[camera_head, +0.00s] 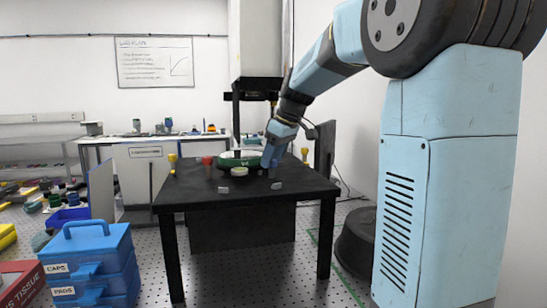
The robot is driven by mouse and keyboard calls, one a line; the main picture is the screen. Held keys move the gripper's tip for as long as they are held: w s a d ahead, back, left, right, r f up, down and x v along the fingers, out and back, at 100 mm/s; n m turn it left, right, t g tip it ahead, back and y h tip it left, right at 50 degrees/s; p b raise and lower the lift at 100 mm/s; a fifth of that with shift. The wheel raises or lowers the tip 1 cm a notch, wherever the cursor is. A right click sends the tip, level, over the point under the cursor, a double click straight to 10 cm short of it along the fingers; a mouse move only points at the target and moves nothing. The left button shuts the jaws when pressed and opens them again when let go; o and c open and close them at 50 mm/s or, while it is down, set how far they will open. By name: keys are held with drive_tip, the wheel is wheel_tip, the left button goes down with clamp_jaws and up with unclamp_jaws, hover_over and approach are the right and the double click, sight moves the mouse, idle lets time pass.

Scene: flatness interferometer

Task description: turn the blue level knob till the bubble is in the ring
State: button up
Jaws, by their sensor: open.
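My gripper (267,164) points down over the right part of the black table (220,195), close to the right side of a green-rimmed round dish (228,161). Its light blue fingers are small here, and I read them as open. I cannot pick out the blue level knob for certain; it may be behind or under my gripper. A small pale round piece (239,171) at the front of the dish may be the level. Its bubble and ring are too small to make out.
A red knob (207,160) stands left of the dish, and yellow-topped posts stand at the table's left (172,162) and right (305,153). Two small clear blocks lie near the front (223,190) (277,186). Blue cases (90,262) stand at the lower left. The table's front strip is mostly clear.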

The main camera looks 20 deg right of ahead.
drive_tip(key=c, duration=1)
drive_tip(key=shift+m, duration=0.3)
drive_tip(key=m+h, duration=0.1)
drive_tip(key=m, duration=0.1)
drive_tip(key=shift+s+a+m+t, duration=0.1)
drive_tip(key=shift+a+m+t, duration=0.05)
drive_tip(key=shift+m+t, duration=0.25)
drive_tip(key=shift+m+h, duration=0.7)
drive_tip(key=shift+m, duration=1.2)
drive_tip(key=o, duration=1)
